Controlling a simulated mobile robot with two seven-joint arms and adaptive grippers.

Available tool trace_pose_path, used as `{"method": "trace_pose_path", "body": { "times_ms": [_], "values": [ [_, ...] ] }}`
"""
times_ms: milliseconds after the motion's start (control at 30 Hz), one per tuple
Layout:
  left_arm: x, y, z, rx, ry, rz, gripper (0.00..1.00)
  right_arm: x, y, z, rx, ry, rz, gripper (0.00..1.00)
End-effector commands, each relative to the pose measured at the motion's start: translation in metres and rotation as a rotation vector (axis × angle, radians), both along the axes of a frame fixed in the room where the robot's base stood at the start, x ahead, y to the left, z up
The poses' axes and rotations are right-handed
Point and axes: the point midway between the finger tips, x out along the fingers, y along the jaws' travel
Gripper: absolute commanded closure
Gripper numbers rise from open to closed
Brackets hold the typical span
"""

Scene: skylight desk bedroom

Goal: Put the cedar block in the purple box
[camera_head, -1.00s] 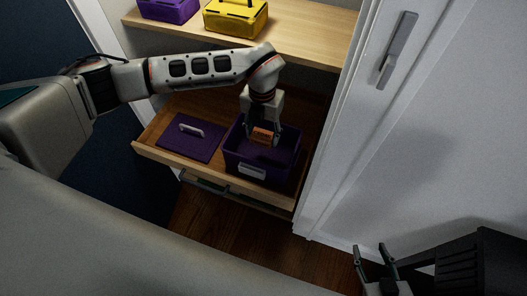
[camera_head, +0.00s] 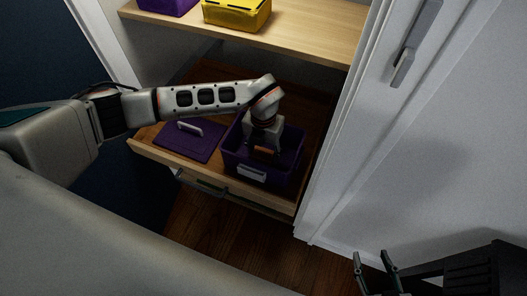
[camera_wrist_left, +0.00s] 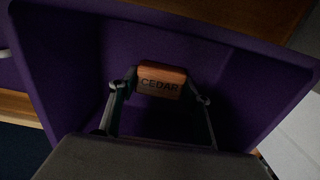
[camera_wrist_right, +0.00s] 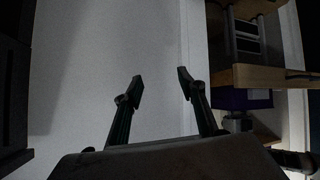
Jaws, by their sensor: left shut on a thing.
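The cedar block (camera_wrist_left: 161,80) is a small orange-brown wooden block marked CEDAR. My left gripper (camera_wrist_left: 160,92) is shut on it, a finger at each end. In the head view the block (camera_head: 265,151) shows inside the open purple box (camera_head: 233,157), and my left gripper (camera_head: 264,143) reaches down between the box walls. Whether the block touches the box floor I cannot tell. The box stands in a pulled-out wooden drawer. Its purple lid (camera_head: 188,142) with a light handle lies beside it on the left. My right gripper (camera_wrist_right: 160,82) is open and empty, by the white door.
Above the drawer (camera_head: 160,156) is a wooden shelf (camera_head: 310,38) with a yellow box (camera_head: 237,14) and another purple box (camera_head: 166,5). A white door (camera_head: 425,150) with a grey handle (camera_head: 413,45) stands at the right. The wooden floor in front is clear.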

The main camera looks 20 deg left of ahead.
Motion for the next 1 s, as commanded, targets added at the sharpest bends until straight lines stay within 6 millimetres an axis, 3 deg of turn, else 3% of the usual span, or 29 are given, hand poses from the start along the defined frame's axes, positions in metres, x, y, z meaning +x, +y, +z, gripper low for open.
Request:
{"method": "trace_pose_path", "body": {
  "times_ms": [100,133,200,600,800,1000],
  "values": [
    [0.0,0.0,-0.003,0.0,0.001,0.0,0.7,-0.002,0.0,-0.002,0.0,0.005,0.0,0.6],
    [0.0,0.0,-0.003,0.0,0.0,0.0,0.5,-0.003,0.0,-0.003,-0.001,0.007,0.0,0.6],
    [0.0,0.0,-0.003,0.0,0.001,0.0,0.35,-0.004,0.0,-0.004,0.0,0.01,0.0,0.6],
    [0.0,0.0,0.001,0.0,0.0,0.0,0.35,-0.006,0.0,-0.006,0.001,0.014,-0.002,0.6],
    [0.004,0.0,0.036,0.001,-0.012,0.0,0.35,0.003,-0.002,0.011,-0.003,-0.014,-0.005,0.6],
    [0.004,0.001,0.079,0.001,-0.013,0.0,0.35,-0.004,-0.008,0.006,-0.012,0.004,-0.014,0.6]
  ]
}}
